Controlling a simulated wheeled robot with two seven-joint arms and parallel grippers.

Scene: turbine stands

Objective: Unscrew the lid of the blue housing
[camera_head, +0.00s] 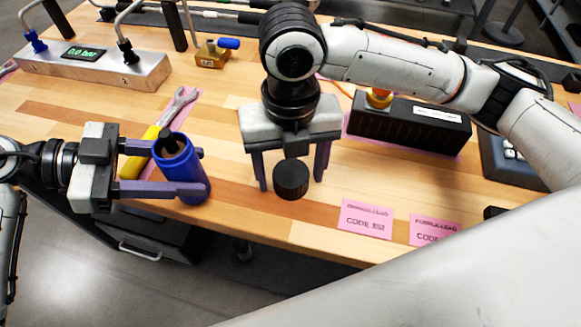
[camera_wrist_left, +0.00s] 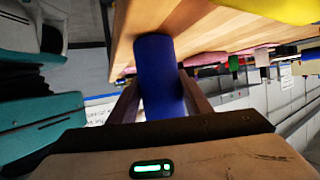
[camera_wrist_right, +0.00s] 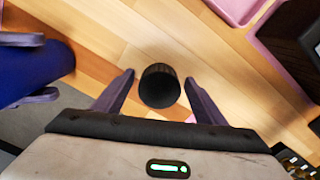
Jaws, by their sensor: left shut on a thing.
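The blue housing (camera_head: 180,172) is a blue cylinder, slightly tilted, at the table's front-left edge. Its top is open, with a dark piece (camera_head: 168,143) showing inside. My left gripper (camera_head: 195,172) is shut on the housing from the left; it also shows between the fingers in the left wrist view (camera_wrist_left: 158,75). The black round lid (camera_head: 291,180) is apart from the housing, to its right. My right gripper (camera_head: 291,172) points down with its fingers either side of the lid, with gaps on both sides; the lid also shows in the right wrist view (camera_wrist_right: 159,86). Whether the lid rests on the table is unclear.
A yellow-handled wrench (camera_head: 160,132) lies behind the housing. A metal block with a gauge display (camera_head: 95,65) stands at the back left. A black box (camera_head: 410,123) stands behind and right of the lid. Pink notes (camera_head: 366,218) lie at the front right. The table (camera_head: 235,215) is bare between housing and lid.

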